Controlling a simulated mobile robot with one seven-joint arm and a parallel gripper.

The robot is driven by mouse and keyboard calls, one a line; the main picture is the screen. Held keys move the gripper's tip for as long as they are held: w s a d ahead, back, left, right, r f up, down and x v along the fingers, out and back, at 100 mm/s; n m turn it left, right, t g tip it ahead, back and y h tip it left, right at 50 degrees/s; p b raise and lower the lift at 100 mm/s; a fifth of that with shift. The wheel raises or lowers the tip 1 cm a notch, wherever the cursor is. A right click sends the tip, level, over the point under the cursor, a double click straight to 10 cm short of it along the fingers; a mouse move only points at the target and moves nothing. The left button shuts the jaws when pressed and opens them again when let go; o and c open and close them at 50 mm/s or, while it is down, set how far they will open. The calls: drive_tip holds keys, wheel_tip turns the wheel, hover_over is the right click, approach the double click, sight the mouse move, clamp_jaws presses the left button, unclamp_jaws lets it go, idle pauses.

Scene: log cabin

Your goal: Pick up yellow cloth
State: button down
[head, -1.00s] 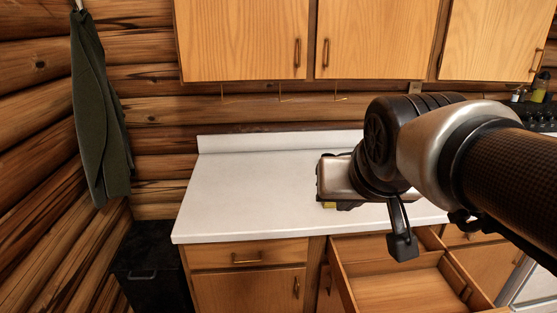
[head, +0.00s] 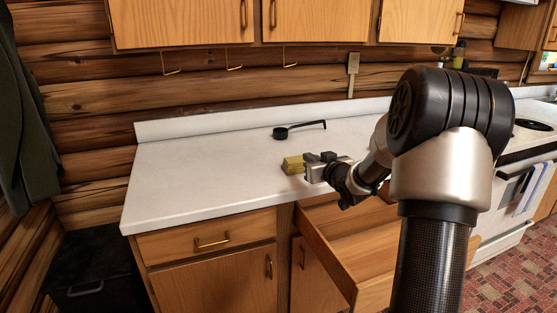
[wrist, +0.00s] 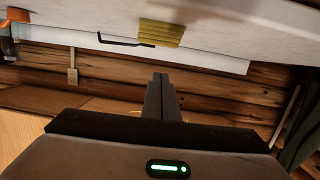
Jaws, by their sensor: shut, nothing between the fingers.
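The yellow cloth (head: 290,165) is a small, thick, ridged block lying on the white countertop. It also shows in the wrist view (wrist: 161,33), top centre, beyond my fingertips. My gripper (head: 308,158) is just to the right of the cloth in the head view, low over the counter's front part. In the wrist view the two fingers (wrist: 161,78) are together with nothing between them, and the cloth appears apart from their tips. The fingers hide a little of the cloth's right side in the head view.
A black ladle-like utensil (head: 281,132) lies on the white countertop (head: 190,180) behind the cloth. An open, empty-looking wooden drawer (head: 365,255) juts out under my arm. Wooden cupboards (head: 185,22) hang above. The stove (head: 530,140) stands right. The counter's left part is clear.

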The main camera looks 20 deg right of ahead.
sight(300, 161)
wheel_tip(300, 161, down, 4)
drive_tip(key=d+r, duration=0.1)
drive_tip(key=d, duration=0.1)
drive_tip(key=shift+t+y, duration=0.3)
drive_tip(key=w, duration=0.6)
drive_tip(key=w+b, duration=0.1)
drive_tip(key=w, duration=0.3)
drive_tip(key=shift+a+f, duration=0.3)
drive_tip(key=shift+w+f+b, duration=0.35)
drive_tip(key=shift+f+b, duration=0.15)
drive_tip(key=shift+f, duration=0.3)
